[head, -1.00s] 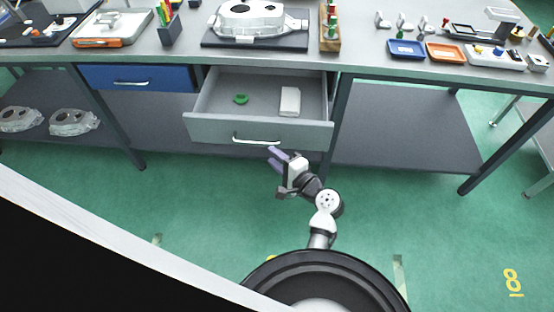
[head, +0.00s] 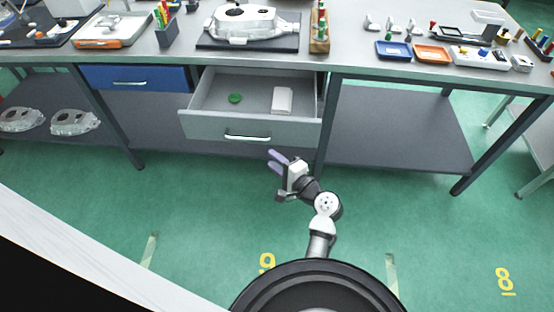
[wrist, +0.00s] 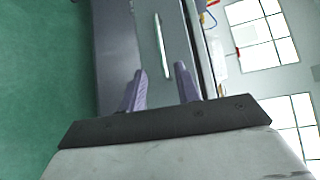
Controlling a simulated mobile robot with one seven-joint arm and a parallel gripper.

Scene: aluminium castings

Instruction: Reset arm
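My gripper (head: 279,160) is in front of the open grey drawer (head: 224,126), a little to the right of its handle (head: 247,136) and apart from it. Its two purple fingers stand apart with nothing between them. The fingers also show in the wrist view (wrist: 160,88), spread and empty, with the drawer front and its pale handle (wrist: 162,46) beyond them. My arm is bent above the green floor. Inside the drawer lie a green ring-like piece (head: 235,98) and a white block (head: 282,100).
The workbench (head: 360,68) holds a casting on a dark mat (head: 205,41), a blue tray (head: 393,58) and an orange tray (head: 433,63). A closed blue drawer (head: 135,85) is left of the open one. Castings lie on the lower shelf. The floor in front is clear.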

